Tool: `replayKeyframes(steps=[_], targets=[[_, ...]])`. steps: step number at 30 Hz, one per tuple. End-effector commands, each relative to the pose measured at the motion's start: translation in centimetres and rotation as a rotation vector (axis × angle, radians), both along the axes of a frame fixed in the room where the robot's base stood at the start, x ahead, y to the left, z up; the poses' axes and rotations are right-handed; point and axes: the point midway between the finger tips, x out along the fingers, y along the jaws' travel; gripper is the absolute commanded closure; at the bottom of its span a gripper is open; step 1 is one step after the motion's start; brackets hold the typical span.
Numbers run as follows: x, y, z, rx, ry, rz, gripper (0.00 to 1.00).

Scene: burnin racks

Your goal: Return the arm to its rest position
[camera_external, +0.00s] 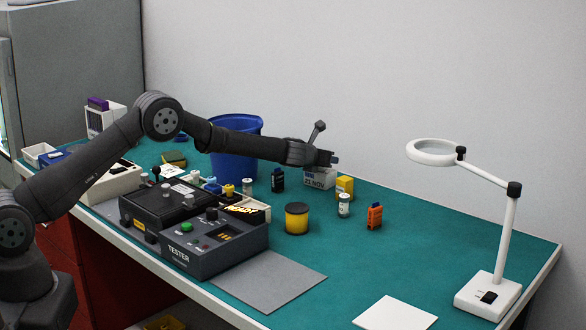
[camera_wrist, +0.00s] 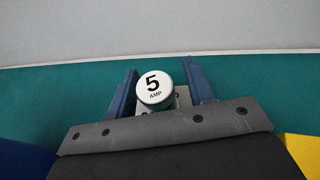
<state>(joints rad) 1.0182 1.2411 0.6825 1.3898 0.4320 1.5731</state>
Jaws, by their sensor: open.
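My gripper (camera_external: 328,159) is at the end of my outstretched arm, above the back of the green table (camera_external: 400,243). In the wrist view my gripper (camera_wrist: 161,72) has its two blue fingers apart. A round white cap marked "5 AMP" (camera_wrist: 154,88) shows between them; I cannot tell whether it touches either finger. In the external view a pale block marked "22 NOV" (camera_external: 319,179) sits just below the gripper, partly hidden by it.
A blue bucket (camera_external: 235,165) stands under my forearm. The dark tester (camera_external: 210,238) is at the front. A yellow-black jar (camera_external: 297,218), a white canister (camera_external: 344,206) and an orange item (camera_external: 375,216) stand near. The magnifier lamp (camera_external: 502,235) stands right.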

Motion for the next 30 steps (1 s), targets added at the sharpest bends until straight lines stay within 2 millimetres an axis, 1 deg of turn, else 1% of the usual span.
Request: replayKeyframes(steps=[10, 14, 20, 30], targets=[[-0.1, 0.0, 0.2, -0.001, -0.001, 0.0, 0.52], [-0.6, 0.4, 0.4, 0.0, 0.0, 0.0, 0.52], [-2.4, 1.4, 1.3, 0.002, -0.001, -0.001, 0.52], [-6.2, 3.7, 3.2, 0.0, -0.001, 0.0, 0.52]])
